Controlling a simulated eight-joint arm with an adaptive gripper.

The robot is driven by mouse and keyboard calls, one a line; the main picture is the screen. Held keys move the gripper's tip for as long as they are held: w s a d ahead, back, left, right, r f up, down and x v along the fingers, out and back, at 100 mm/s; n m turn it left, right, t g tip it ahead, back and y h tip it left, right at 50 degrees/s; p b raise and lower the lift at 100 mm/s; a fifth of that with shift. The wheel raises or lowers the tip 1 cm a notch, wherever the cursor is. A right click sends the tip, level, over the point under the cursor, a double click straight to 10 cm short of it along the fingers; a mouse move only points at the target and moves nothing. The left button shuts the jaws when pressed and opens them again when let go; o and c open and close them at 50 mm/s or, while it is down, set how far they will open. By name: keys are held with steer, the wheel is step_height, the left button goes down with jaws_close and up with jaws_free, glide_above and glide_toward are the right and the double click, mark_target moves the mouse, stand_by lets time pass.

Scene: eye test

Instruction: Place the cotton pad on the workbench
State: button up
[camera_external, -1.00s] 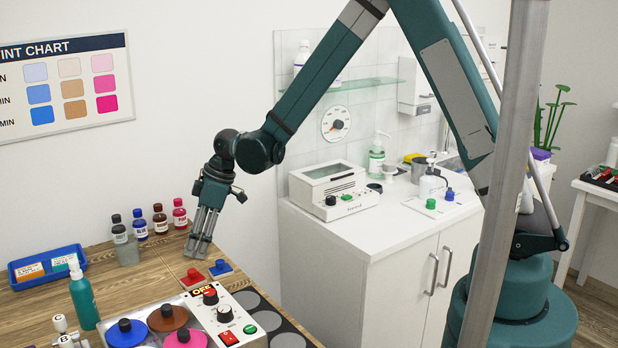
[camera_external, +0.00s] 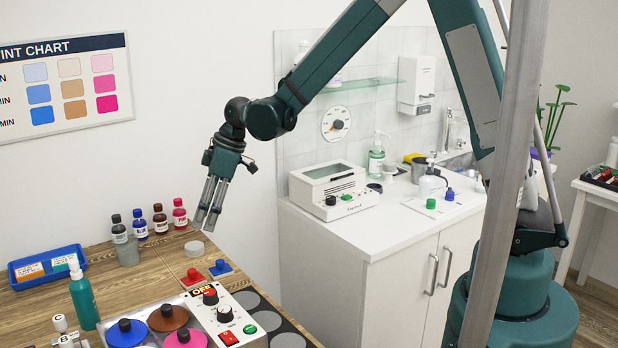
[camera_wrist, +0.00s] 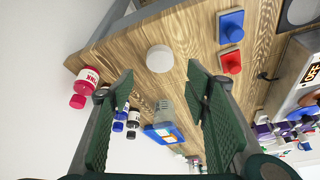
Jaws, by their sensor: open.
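The cotton pad (camera_external: 194,248) is a small white round disc lying flat on the wooden workbench (camera_external: 150,272), near its back right part. In the wrist view the pad (camera_wrist: 160,58) shows whole on the wood grain, just beyond the fingertips, with nothing touching it. My gripper (camera_external: 204,226) is above the pad, pointing down, open and empty. A gap shows between fingertips and pad.
A blue tray (camera_external: 47,266) and a control box (camera_external: 228,318) are also on the bench.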

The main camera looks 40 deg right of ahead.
steer(key=shift+v, duration=1.65)
steer(key=shift+d+r, duration=0.1)
steer(key=s+d+r+m+t+h, duration=0.1)
steer(key=s+d+r+m, duration=0.2)
steer(key=d, duration=0.4)
steer(key=s+d+r+m+t, duration=0.1)
steer(key=s+d+r, duration=0.2)
steer(key=d+r, duration=0.3)
steer(key=s+d+r+m+t+h, duration=0.1)
steer(key=s+d+r+m, duration=0.2)
steer(key=d, duration=0.4)
steer(key=s+d+r+m+t+h, duration=0.2)
steer(key=s+d+m, duration=0.4)
steer(key=s+d, duration=1.2)
steer(key=shift+s+d+r+t, duration=0.2)
steer(key=shift+d+r+t, duration=0.15)
steer(key=shift+r, duration=0.3)
